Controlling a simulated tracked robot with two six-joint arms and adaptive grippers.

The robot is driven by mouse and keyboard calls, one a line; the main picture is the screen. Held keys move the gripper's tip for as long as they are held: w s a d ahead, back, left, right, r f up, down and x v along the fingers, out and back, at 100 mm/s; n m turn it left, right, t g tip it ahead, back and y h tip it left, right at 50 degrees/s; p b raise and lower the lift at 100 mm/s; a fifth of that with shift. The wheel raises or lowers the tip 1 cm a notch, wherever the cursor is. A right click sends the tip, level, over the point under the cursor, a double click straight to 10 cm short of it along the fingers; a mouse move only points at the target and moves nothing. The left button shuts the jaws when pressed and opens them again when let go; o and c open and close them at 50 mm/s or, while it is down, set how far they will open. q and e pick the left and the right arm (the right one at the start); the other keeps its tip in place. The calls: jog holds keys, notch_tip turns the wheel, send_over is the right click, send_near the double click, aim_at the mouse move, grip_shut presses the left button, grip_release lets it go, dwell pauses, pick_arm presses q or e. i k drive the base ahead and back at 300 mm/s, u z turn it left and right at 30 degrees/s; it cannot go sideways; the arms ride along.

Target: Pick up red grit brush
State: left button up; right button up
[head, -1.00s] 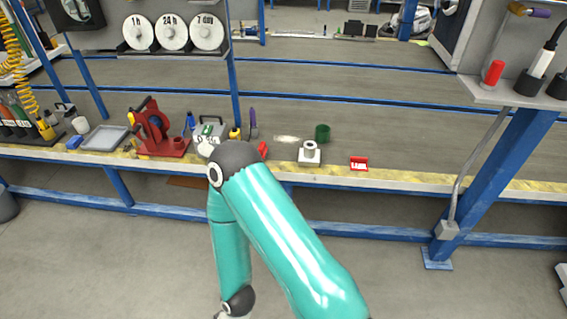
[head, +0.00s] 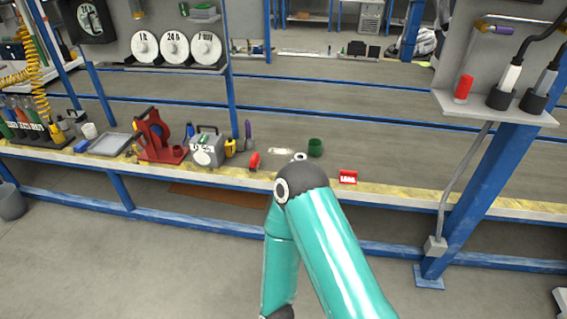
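A small red object (head: 253,160) lies on the workbench (head: 400,192), left of my arm's elbow. A red upright cylinder (head: 463,88) stands on the grey side shelf at the right. I cannot tell which of these, if either, is the red grit brush. One teal arm of mine rises from the lower right, bends above the bench edge and goes down out of the picture. Neither gripper is in view.
A red labelled block (head: 348,177) and a green cup (head: 315,147) are on the bench. A red reel stand (head: 158,135), a grey case (head: 206,147) and a grey tray (head: 108,144) stand to the left. A blue post (head: 490,195) blocks the right.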

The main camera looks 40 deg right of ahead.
aim_at(255, 162)
jog(key=z, duration=0.65)
jog(key=i, duration=1)
jog(key=z, duration=0.05)
